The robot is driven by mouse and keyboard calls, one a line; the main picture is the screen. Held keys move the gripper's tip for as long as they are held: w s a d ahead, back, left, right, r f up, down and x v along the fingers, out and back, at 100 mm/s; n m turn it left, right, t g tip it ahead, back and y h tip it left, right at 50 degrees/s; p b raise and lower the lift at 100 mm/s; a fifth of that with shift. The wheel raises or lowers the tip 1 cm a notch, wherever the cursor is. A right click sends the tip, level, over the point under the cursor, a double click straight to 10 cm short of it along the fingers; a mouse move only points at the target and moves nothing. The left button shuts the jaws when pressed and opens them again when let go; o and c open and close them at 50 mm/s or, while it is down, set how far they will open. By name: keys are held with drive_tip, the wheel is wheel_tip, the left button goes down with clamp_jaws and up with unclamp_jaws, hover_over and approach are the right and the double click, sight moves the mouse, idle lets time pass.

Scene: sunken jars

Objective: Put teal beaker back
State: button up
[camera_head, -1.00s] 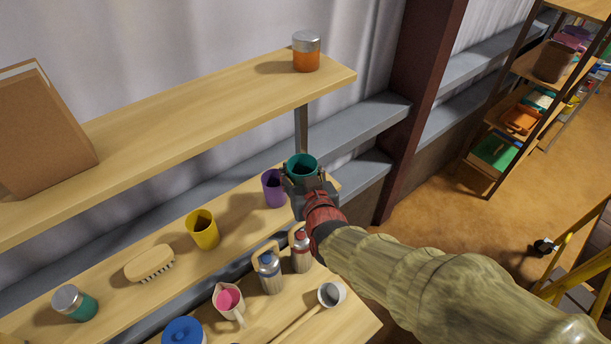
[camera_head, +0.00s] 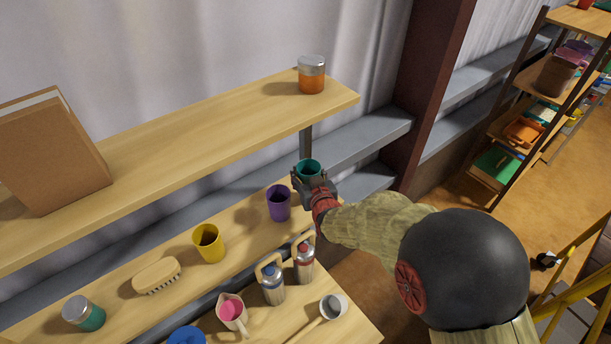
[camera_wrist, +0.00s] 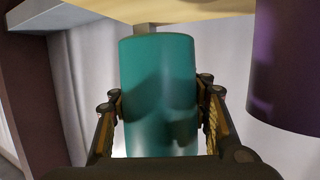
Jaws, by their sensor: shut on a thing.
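The teal beaker (camera_head: 309,168) is upright between the fingers of my gripper (camera_head: 311,184), at the right end of the middle shelf (camera_head: 240,240). In the wrist view the teal beaker (camera_wrist: 158,85) fills the middle, with the fingers of my gripper (camera_wrist: 160,120) shut on its two sides. Whether its base touches the shelf is hidden by my gripper. A purple cup (camera_head: 278,204) stands just left of it on the shelf; it also shows close by at the right of the wrist view (camera_wrist: 288,70).
A yellow cup (camera_head: 208,243), a brush (camera_head: 157,275) and a teal jar (camera_head: 84,313) stand farther left. Bottles (camera_head: 271,283), a pink-filled jug (camera_head: 232,312) and a ladle (camera_head: 332,306) are below. The upper shelf (camera_head: 200,140) holds an orange jar (camera_head: 311,75) and a box (camera_head: 50,150).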

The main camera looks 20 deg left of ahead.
drive_tip(key=shift+w+a+f, duration=0.15)
drive_tip(key=shift+w+f, duration=0.25)
drive_tip(key=shift+f, duration=0.1)
wheel_tip(320, 180, down, 3)
drive_tip(key=shift+r+p, duration=0.1)
drive_tip(key=shift+p, duration=0.65)
drive_tip(key=shift+f, duration=0.2)
drive_tip(key=o, duration=1.6)
drive_tip(key=shift+o, duration=0.2)
drive_tip(key=shift+r, duration=0.15)
drive_tip(key=shift+s, duration=0.15)
drive_tip(key=b+v, duration=0.2)
drive_tip(key=v, duration=0.9)
drive_tip(key=shift+s+d+r, duration=0.1)
drive_tip(key=shift+s+d, duration=0.1)
drive_tip(key=shift+d, duration=0.1)
